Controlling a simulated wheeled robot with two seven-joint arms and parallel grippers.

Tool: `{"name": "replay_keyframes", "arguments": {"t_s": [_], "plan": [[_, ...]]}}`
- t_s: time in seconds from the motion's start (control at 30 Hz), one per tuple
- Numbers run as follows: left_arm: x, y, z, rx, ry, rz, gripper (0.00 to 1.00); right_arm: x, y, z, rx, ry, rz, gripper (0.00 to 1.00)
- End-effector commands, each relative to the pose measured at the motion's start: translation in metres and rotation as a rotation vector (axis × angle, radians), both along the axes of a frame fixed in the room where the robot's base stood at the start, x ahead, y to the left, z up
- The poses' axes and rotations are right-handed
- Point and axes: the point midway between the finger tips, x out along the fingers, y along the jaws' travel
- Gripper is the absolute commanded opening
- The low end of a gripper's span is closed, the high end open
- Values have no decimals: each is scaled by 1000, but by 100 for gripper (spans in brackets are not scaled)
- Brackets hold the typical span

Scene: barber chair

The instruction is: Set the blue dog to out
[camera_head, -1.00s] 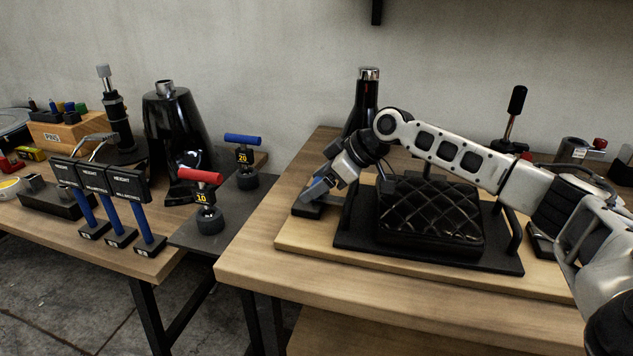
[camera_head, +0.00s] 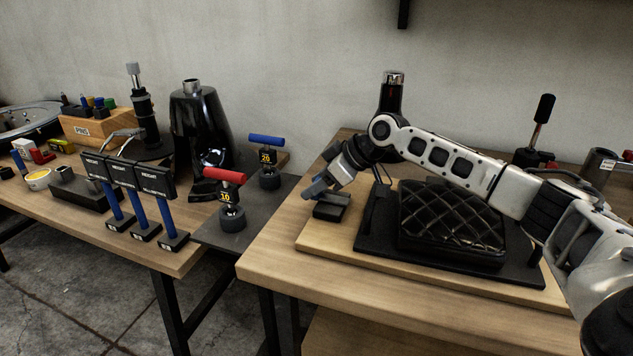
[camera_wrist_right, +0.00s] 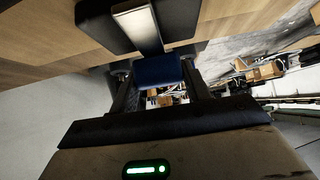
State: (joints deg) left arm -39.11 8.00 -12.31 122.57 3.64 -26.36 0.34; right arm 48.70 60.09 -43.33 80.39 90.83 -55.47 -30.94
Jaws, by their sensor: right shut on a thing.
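In the wrist view a blue block (camera_wrist_right: 157,70), which looks like the blue dog, sits between the two fingers of my right gripper (camera_wrist_right: 160,90). The gripper is shut on it. A dark piece with a bright metal strip (camera_wrist_right: 138,25) lies just beyond the block. In the head view my right gripper (camera_head: 318,188) reaches down at the left end of the black quilted cushion's stand, over the left edge of a small black base (camera_head: 331,207). The dog is mostly hidden by the gripper there. My left gripper is out of view.
The black quilted cushion (camera_head: 455,218) on its black tray lies under my right forearm. A dark bottle (camera_head: 391,92) stands behind the arm. Red-handled (camera_head: 225,176) and blue-handled (camera_head: 266,141) tools stand on the grey shelf. Blue-stemmed height posts (camera_head: 143,212) stand further left.

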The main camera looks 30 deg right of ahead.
Motion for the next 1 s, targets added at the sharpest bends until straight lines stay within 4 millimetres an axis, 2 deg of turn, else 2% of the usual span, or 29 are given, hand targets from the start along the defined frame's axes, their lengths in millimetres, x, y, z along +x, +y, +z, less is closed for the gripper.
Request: {"name": "replay_keyframes", "arguments": {"t_s": [0.27,0.3,0.37,0.4,0.77,1.0], "plan": [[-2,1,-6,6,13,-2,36,1,-2,2,4,-9,-11,6],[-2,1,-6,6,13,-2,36,1,-2,2,4,-9,-11,50],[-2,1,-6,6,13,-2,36,1,-1,2,4,-8,-8,66],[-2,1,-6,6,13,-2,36,1,-1,2,4,-7,-8,69],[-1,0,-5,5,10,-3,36,-3,-6,5,1,-3,-10,69],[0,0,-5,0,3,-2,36,-29,-25,36,-4,-5,-11,69]]}}
